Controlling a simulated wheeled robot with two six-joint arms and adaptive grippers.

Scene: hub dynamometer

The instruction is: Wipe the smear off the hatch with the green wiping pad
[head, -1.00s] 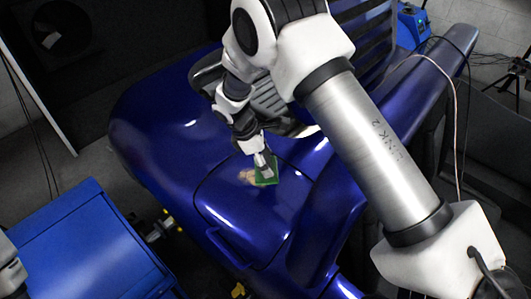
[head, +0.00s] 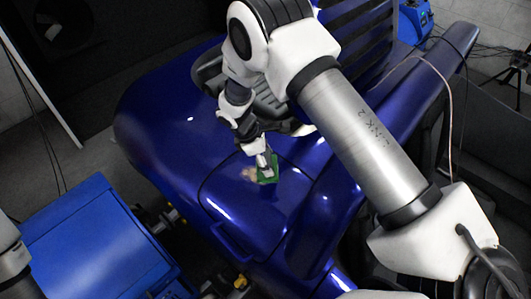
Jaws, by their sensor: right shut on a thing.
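The hatch (head: 243,206) is a glossy blue panel, outlined by a dark seam, on the blue vehicle body. A pale tan smear (head: 249,174) shows near its upper edge. My right gripper (head: 265,169) is shut on the green wiping pad (head: 269,178). The pad is at the hatch, just right of the smear, and may cover part of it. I cannot tell whether the pad presses on the surface. Only a piece of my left arm shows at the left edge, and its gripper is out of view.
A blue box-like unit (head: 90,245) stands at the lower left, with a dark gap between it and the vehicle. A dark grille (head: 350,45) lies behind my right arm. A loose pale cable (head: 447,100) hangs at the right.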

